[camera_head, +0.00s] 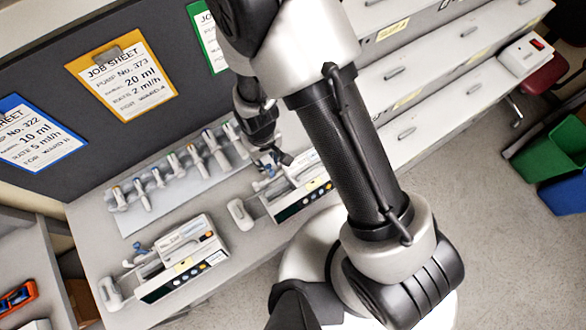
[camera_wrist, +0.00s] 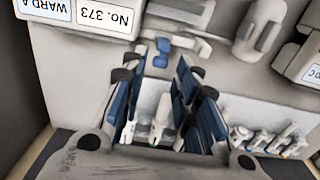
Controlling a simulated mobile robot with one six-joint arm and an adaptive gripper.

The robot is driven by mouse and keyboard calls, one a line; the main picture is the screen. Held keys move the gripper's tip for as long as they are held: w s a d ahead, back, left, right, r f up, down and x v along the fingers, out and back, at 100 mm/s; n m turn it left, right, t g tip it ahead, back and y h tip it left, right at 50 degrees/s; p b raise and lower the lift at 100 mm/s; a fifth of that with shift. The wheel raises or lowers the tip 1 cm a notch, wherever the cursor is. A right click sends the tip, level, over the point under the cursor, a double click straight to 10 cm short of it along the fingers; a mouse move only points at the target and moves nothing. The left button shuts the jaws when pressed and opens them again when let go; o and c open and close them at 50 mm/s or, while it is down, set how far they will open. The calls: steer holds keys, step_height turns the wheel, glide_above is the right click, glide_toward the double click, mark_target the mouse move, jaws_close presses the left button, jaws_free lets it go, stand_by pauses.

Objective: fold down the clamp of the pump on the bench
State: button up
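A pale grey pump (camera_head: 300,192) with a dark button panel stands on the bench (camera_head: 262,255), partly hidden behind my arm. In the wrist view a pump marked No. 373 (camera_wrist: 100,22) shows at the upper left. A small blue part (camera_wrist: 162,48), seemingly its clamp, sticks out beside it. My gripper (camera_wrist: 163,68) is open, its dark fingers apart on either side of and just short of the blue part; I cannot tell if they touch it. In the head view my gripper (camera_head: 283,160) is above the far side of this pump.
A second pump (camera_head: 180,262) stands left on the bench; its edge shows in the wrist view (camera_wrist: 302,58). A rack (camera_head: 180,188) of several syringes lies behind. Job sheets (camera_head: 122,78) hang on the dark panel. Drawers (camera_head: 430,95) are at right, with green (camera_head: 550,145) and blue (camera_head: 568,192) bins.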

mark_target(268, 166)
steer(key=shift+f+b, duration=0.5)
steer(key=shift+f, duration=0.5)
steer(key=shift+f, duration=0.15)
steer(key=shift+f+b, duration=0.45)
steer(key=shift+b, duration=0.15)
steer(key=shift+c, duration=0.2)
steer(key=c, duration=0.4)
steer(key=shift+s+r, duration=0.1)
steer(key=shift+s, duration=0.05)
